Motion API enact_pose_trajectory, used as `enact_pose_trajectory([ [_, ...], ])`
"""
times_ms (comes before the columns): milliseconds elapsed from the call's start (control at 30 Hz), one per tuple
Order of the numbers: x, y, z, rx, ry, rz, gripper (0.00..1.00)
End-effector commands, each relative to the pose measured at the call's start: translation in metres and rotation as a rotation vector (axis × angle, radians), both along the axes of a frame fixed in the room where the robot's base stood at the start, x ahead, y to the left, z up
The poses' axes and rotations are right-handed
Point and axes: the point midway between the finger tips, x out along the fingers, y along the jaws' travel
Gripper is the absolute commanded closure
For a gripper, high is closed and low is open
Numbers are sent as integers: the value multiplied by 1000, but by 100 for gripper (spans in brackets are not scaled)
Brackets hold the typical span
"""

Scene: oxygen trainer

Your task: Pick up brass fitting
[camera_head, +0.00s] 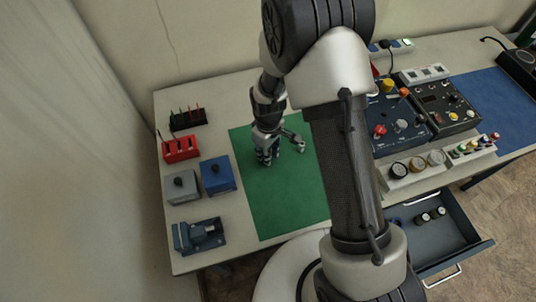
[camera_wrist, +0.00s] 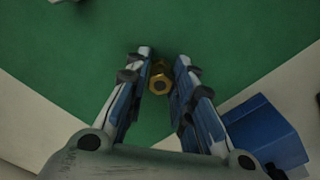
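The brass fitting (camera_wrist: 159,84) is a small gold hex piece with a dark centre. In the wrist view it lies on the green mat (camera_wrist: 230,45), between the tips of my gripper (camera_wrist: 163,62). The two fingers are apart, with a gap showing between each finger and the fitting. In the head view my gripper (camera_head: 268,156) is low over the left part of the green mat (camera_head: 290,205). The fitting cannot be made out there, hidden by my gripper.
A blue box (camera_head: 217,175) and a grey box (camera_head: 181,187) stand left of the mat. A red rack (camera_head: 180,149), a black rack (camera_head: 187,121) and a blue vise-like device (camera_head: 198,235) are also left. Control panels (camera_head: 439,103) stand right. A drawer (camera_head: 445,242) is open. The mat's front is clear.

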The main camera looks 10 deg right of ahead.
Motion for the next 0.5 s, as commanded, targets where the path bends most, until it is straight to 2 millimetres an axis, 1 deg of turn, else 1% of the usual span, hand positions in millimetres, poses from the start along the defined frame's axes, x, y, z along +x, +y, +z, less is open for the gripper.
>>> enact_pose_trajectory([
  [33,0,0,0,0,0,0,83],
  [300,0,0,0,0,0,0,100],
  [500,0,0,0,0,0,0,100],
])
